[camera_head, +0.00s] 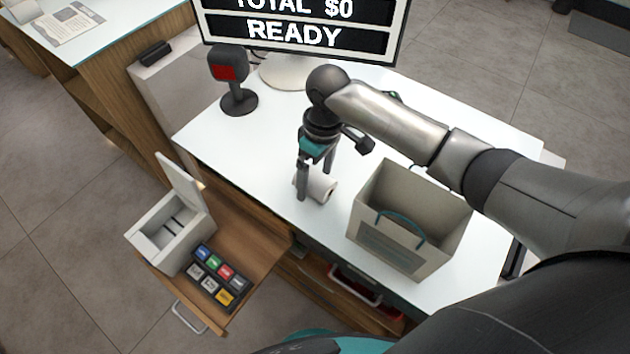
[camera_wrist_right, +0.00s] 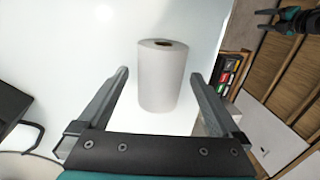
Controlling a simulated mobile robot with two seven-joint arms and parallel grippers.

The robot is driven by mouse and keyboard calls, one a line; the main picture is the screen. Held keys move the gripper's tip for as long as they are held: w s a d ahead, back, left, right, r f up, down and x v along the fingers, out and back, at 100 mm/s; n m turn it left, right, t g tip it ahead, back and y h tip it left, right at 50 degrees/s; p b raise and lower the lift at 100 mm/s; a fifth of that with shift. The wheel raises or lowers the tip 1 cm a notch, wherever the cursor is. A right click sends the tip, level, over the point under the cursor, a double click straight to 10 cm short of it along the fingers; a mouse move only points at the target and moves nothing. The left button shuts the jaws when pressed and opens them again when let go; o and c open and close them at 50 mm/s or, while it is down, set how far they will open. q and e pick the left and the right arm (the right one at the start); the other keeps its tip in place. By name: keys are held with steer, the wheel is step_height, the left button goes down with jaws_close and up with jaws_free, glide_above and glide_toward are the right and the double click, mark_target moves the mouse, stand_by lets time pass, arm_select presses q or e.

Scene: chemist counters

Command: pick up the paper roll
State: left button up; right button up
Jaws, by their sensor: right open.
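The white paper roll (camera_head: 321,187) lies on the white counter, just left of the paper bag. It also shows in the right wrist view (camera_wrist_right: 160,80), with the hole of its core at the top end. My right gripper (camera_head: 315,185) is open at the roll, its fingers pointing down in the head view. In the right wrist view my open fingers (camera_wrist_right: 160,82) are on either side of the roll, with gaps between them and it. My left gripper cannot be made out in the head view.
An open paper bag (camera_head: 375,243) with teal handles stands right of the roll. A screen (camera_head: 300,35) and a scanner on a stand (camera_head: 233,85) are behind. An open drawer (camera_head: 250,250) with a keypad (camera_head: 215,275) and a receipt printer (camera_head: 165,235) juts out at front left.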

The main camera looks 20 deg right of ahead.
steer(key=shift+f, duration=0.15)
steer(key=c, duration=1.5)
